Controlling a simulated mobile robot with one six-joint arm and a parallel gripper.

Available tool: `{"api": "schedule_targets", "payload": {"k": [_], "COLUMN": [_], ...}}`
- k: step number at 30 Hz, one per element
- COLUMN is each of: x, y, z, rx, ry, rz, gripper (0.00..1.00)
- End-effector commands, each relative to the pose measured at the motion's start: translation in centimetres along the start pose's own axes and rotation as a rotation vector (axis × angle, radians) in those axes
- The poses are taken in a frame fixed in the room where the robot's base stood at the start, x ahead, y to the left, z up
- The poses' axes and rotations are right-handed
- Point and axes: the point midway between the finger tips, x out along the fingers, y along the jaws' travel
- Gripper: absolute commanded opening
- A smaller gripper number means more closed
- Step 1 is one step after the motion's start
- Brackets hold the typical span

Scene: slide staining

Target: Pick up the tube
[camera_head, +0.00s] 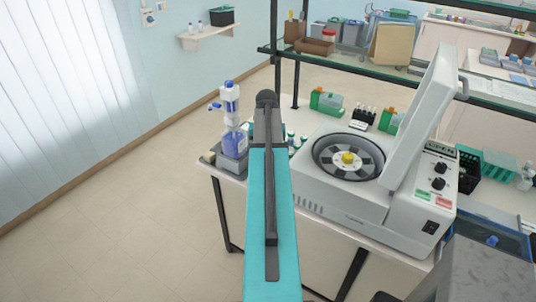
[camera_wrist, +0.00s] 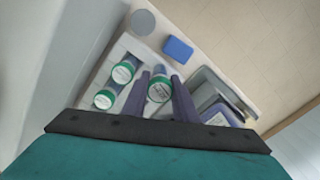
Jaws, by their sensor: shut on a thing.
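In the wrist view, my gripper (camera_wrist: 160,78) has its two dark fingers on either side of a tube (camera_wrist: 159,92) with a green-rimmed, white-topped cap. The gripper is shut on this tube. Two similar capped tubes, an upper one (camera_wrist: 123,72) and a lower one (camera_wrist: 104,98), stand to the left in a white rack (camera_wrist: 137,47). I cannot tell whether the held tube's bottom is still in the rack. In the head view my arm hides the gripper and the held tube.
A blue block (camera_wrist: 178,49) and a grey disc (camera_wrist: 143,22) lie beyond the rack. A grey tray (camera_wrist: 232,90) is to the right. In the head view, a centrifuge (camera_head: 330,195) with its lid raised stands right of my arm, and a wash bottle (camera_head: 235,138) stands left.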

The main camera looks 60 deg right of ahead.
Motion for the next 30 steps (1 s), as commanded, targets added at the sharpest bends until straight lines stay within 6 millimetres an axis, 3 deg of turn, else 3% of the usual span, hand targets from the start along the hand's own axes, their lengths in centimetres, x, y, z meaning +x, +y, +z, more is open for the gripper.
{"api": "schedule_targets", "payload": {"k": [21, 30], "x": [-1.0, -1.2], "y": [-1.6, -2.0], "z": [9.4, 12.0], "rx": [-0.001, -0.001], "ry": [0.000, 0.000], "rz": [0.000, 0.000], "gripper": [0.04, 0.04]}}
